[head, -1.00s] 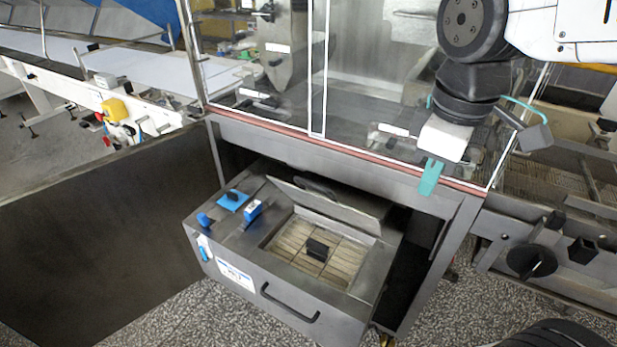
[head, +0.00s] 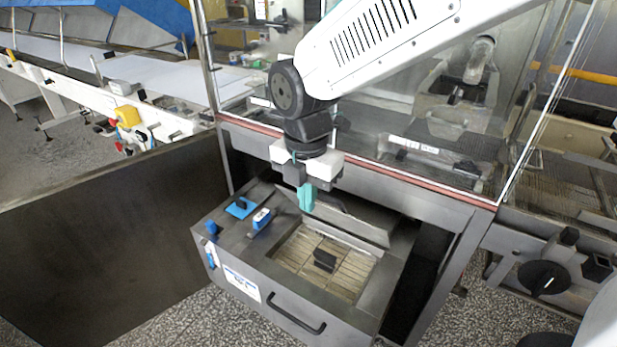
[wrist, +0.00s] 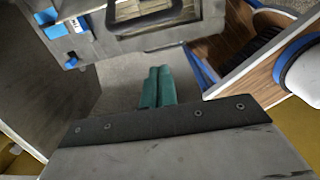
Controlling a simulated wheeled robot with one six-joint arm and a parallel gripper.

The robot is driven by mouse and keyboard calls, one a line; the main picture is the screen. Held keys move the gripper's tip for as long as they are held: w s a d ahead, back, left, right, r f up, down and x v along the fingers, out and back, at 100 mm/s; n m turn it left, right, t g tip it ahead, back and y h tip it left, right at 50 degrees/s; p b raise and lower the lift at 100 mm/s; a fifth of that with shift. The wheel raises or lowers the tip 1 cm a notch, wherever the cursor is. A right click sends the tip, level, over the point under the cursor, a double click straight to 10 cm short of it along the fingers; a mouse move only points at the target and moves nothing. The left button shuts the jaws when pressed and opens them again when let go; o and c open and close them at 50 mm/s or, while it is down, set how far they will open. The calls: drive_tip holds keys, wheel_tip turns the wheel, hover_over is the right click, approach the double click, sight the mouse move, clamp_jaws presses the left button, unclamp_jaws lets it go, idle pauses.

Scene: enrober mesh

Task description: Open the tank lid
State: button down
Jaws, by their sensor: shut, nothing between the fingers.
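The pulled-out tank (head: 270,276) shows a pale grid with a black block (head: 325,260) inside. My gripper (head: 306,198) has teal fingers, shut and empty, in front of the lid's left part in the head view.
Blue fittings (head: 241,207) sit on the tank's left top. A black pull handle (head: 292,318) is on its front. Glass panels and a red-edged frame (head: 410,178) stand above. A dark panel (head: 110,245) is at left. Speckled floor is open in front.

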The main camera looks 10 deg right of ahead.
drive_tip(key=shift+w+d+f, duration=0.55)
drive_tip(key=shift+w+d, duration=0.05)
drive_tip(key=shift+w, duration=0.15)
drive_tip(key=shift+w+d+f, duration=0.55)
drive_tip(key=shift+w+d, duration=0.05)
drive_tip(key=shift+w, duration=0.15)
